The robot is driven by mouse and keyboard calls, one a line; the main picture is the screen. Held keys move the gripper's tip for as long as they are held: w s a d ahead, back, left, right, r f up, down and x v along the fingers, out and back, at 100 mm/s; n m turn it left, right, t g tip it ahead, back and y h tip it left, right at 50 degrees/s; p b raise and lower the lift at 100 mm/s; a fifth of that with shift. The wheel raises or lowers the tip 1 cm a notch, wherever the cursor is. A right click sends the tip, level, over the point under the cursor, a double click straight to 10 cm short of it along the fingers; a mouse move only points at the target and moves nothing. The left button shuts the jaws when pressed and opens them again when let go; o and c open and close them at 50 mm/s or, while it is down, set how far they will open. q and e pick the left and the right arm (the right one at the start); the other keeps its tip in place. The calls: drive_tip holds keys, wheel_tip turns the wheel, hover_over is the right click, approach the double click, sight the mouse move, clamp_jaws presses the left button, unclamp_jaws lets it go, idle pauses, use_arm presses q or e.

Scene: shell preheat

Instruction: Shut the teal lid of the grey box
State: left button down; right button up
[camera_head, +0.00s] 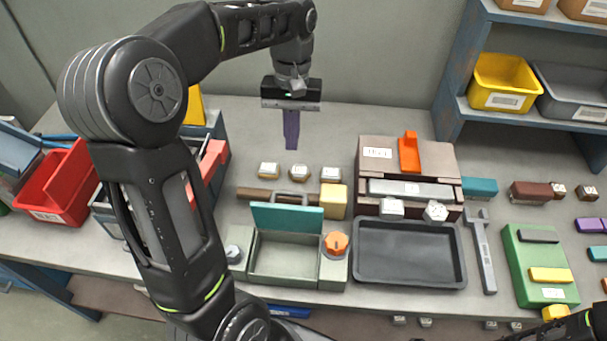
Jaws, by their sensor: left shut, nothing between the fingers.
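The grey box (284,278) stands on the bench in front of me, with its empty inside showing. Its teal lid (287,217) stands up, open, along the box's far edge. My left gripper (291,146) is shut and empty, pointing down above the bench behind the lid and apart from it. My right arm shows only at the bottom right corner; its gripper is out of view.
An orange knob (336,243) sits right of the box, beside a dark tray (408,279). A brown block fixture (447,160) stands to the right. A red bin (62,190) is at left.

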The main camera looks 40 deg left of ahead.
sight(289, 209)
use_arm(q)
drive_tip(key=f, duration=0.3)
drive_tip(key=s+f, duration=0.1)
drive_tip(key=f, duration=0.6)
drive_tip(key=shift+s+d+b, duration=0.35)
drive_tip(key=s+d+r, duration=0.1)
drive_tip(key=s+r+p, duration=0.1)
drive_tip(key=shift+s+d, duration=0.35)
drive_tip(key=shift+s, duration=0.05)
